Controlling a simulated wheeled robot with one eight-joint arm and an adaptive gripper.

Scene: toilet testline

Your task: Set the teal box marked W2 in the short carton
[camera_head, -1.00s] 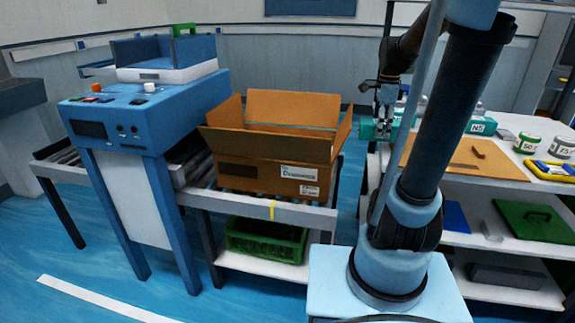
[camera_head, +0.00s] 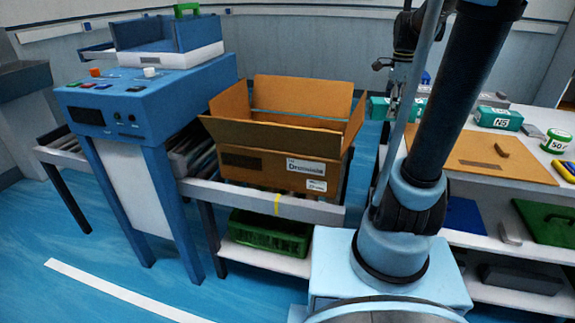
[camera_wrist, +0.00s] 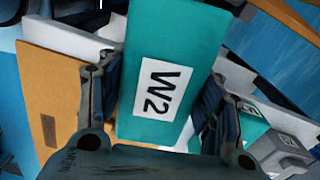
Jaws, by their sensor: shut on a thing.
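The teal box marked W2 (camera_wrist: 170,65) is between the fingers of my gripper (camera_wrist: 158,105) in the wrist view, its white label facing the camera. My gripper is shut on it. In the head view my gripper (camera_head: 394,106) is at the left end of the shelf bench, right of the carton, and the teal box (camera_head: 378,108) shows partly behind it. The open cardboard carton (camera_head: 262,165) stands on the roller conveyor with its flaps up and outward. A teal strip shows along its inside back; its floor is hidden.
A teal box marked N5 (camera_head: 497,118) and a green-white tin marked 50 (camera_head: 556,141) stand on the bench beside a brown board (camera_head: 478,154). A blue machine (camera_head: 150,100) stands left of the carton. A green crate (camera_head: 270,233) sits below the conveyor.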

